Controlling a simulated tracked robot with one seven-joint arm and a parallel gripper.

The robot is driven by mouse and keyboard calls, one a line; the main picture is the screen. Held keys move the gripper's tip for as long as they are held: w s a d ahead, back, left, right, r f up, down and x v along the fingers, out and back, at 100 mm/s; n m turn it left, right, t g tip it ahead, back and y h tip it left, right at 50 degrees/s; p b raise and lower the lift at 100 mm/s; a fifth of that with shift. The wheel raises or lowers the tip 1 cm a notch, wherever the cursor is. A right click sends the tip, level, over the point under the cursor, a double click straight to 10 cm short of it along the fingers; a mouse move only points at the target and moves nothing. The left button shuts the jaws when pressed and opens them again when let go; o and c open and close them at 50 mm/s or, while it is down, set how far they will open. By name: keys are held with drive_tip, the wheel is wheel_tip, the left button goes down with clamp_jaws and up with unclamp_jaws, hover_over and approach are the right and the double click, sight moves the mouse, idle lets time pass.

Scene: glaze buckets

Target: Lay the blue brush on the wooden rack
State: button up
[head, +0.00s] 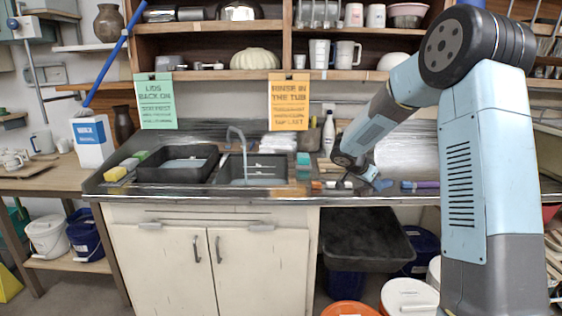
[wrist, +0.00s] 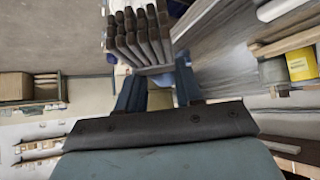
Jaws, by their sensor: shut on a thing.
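My gripper (head: 374,176) is low over the counter, right of the sink. In the wrist view its two dark blue fingers (wrist: 158,92) are shut on the blue brush (wrist: 161,99). A pale blue part of the brush shows between the fingers, and a row of several dark brown tufts (wrist: 140,36) stands beyond them. In the head view the brush is too small to tell apart from the fingers.
Small orange, white and dark items (head: 333,185) lie left of my gripper on the counter. A purple-and-blue stick-like thing (head: 420,184) lies to its right. A white bottle (head: 328,133) stands behind. The sink (head: 255,171) with a tap is at the left.

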sight(360, 195)
drive_tip(key=s+a+f+n+t+y, duration=0.2)
drive_tip(key=a+f+n+t+y, duration=0.2)
drive_tip(key=a+f+n, duration=0.4)
drive_tip(key=shift+f+n+y, duration=0.3)
drive_tip(key=shift+f+y, duration=0.1)
drive_tip(key=shift+y, duration=0.2)
